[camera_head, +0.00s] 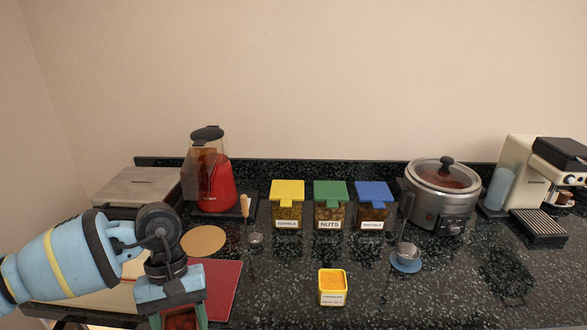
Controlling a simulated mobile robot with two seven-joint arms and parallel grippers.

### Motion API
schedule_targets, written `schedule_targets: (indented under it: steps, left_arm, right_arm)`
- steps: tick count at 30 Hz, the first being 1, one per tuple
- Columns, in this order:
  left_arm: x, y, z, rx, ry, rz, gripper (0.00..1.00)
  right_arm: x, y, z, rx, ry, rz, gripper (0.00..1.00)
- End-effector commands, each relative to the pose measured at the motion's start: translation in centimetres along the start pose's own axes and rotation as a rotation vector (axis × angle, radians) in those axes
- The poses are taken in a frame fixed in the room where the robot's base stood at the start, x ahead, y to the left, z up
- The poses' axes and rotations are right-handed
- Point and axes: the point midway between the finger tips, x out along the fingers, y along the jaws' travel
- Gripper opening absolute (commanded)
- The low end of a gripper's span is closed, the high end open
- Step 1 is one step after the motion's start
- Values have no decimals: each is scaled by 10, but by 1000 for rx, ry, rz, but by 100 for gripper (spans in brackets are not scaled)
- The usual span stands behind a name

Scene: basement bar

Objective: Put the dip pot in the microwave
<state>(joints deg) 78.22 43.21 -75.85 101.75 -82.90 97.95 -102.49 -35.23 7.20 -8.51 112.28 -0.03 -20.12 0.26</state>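A small yellow square pot (332,288) with a white label stands on the dark counter near the front middle. It looks like the dip pot, but the label is too small to read. My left gripper (180,318) points down at the bottom edge, left of the pot and well apart from it. Greenish edges with dark red between them show at its tip. I cannot tell whether these are open fingers or something held, as the frame cuts them off. My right gripper is not in view. No microwave is in view.
A red mat (224,288) lies beside my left gripper. Jars with yellow (287,187), green (330,188) and blue (373,190) lids stand behind the pot. A small metal cup (407,251) and a slow cooker (440,205) are to the right. Counter around the pot is clear.

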Motion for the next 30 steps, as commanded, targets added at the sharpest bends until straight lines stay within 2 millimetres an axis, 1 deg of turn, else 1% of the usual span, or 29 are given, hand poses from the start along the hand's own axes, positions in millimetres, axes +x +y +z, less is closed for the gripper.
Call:
schedule_targets:
  steps: [3, 9, 14, 30]
  left_arm:
    - [-5, -9, 0, 140, 2, -59, 27]
    - [-9, -18, 1, 283, 1, -117, 27]
    - [-9, -19, 1, 312, 1, -128, 27]
    - [-8, -19, 1, 310, 0, -126, 27]
  right_arm:
    - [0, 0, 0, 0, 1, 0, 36]
    - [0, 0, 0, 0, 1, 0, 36]
    - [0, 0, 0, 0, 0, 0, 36]
    - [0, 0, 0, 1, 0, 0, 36]
